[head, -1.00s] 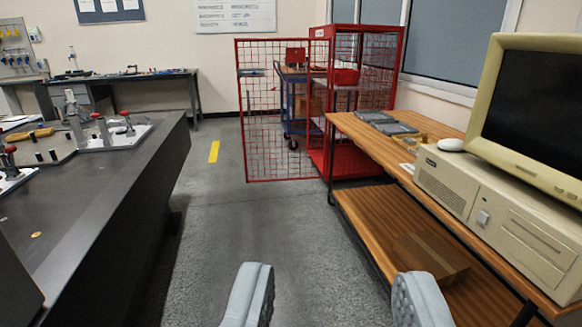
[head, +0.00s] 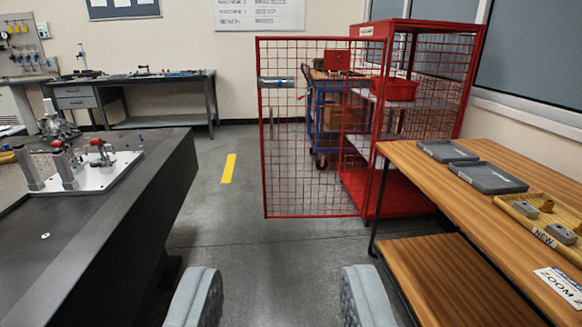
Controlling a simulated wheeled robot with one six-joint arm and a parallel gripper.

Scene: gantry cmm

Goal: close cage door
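The red mesh cage door (head: 312,175) stands swung open, sticking out to the left of the red cage (head: 372,205). A grey metal handle or latch (head: 276,82) sits near the door's upper left edge. The cage has shelves inside, one with a red bin (head: 395,88). Its front opening lies behind and right of the door, partly hidden by the wooden desk. My gripper (head: 275,305) is open and empty at the bottom of the view, with its two grey fingers wide apart. It is well short of the door, over the aisle floor.
A dark granite table (head: 110,225) with fixtures lines the left. A wooden desk (head: 440,190) with grey trays (head: 490,176) lines the right. A blue cart (head: 320,130) stands behind the door. The floor (head: 240,235) between is clear, with a yellow stripe (head: 228,168).

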